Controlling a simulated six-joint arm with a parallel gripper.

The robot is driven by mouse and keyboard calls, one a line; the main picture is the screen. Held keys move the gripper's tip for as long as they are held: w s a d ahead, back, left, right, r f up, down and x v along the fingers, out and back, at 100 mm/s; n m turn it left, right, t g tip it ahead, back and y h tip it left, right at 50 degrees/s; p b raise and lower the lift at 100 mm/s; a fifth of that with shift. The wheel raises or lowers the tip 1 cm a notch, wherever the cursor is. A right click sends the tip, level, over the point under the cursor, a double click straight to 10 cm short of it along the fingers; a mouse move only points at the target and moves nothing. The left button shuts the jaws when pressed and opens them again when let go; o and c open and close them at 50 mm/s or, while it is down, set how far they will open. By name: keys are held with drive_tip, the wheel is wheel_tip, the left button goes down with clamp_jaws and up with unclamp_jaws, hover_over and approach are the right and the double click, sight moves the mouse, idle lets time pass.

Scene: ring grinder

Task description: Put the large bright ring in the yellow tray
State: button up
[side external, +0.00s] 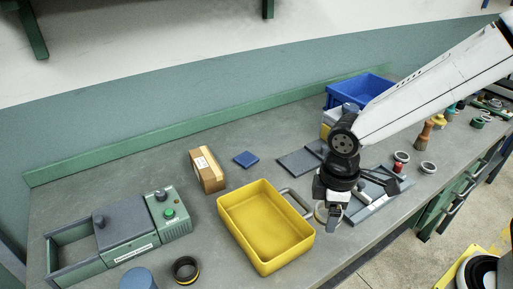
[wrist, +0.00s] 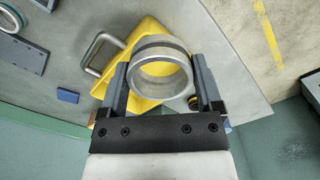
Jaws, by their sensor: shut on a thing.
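The large bright ring (wrist: 160,72), silvery with a dark band, sits between the two fingers of my gripper (wrist: 162,84), which is shut on it. In the side external view, the ring (side external: 321,213) is partly hidden by my gripper (side external: 333,213), above the bench just right of the yellow tray. The yellow tray (side external: 264,222) stands on the bench front centre, empty inside, with a grey handle at its right. In the wrist view, the tray (wrist: 148,28) lies behind and below the ring, which hides part of it.
A green machine (side external: 168,215) stands at the left, with a dark ring (side external: 186,270) at the front. A cardboard box (side external: 207,170) and blue block (side external: 246,159) lie behind the tray. A blue bin (side external: 365,90) and several small rings are at the right.

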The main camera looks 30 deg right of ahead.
drive_tip(key=shift+s, duration=0.2)
drive_tip(key=shift+w+a, duration=0.1)
drive_tip(key=shift+w, duration=0.05)
hover_over(271, 225)
drive_tip(key=s, duration=0.2)
drive_tip(key=f, duration=0.8)
drive_tip(key=shift+w+d+f, duration=0.15)
drive_tip(key=shift+w+d, duration=0.1)
drive_tip(key=shift+w+a+f, duration=0.15)
drive_tip(key=shift+w+f, duration=0.35)
drive_tip(key=shift+f, duration=0.1)
drive_tip(key=shift+w+f, duration=0.2)
drive_tip(key=shift+a+f, duration=0.1)
drive_tip(key=shift+f, duration=1.4)
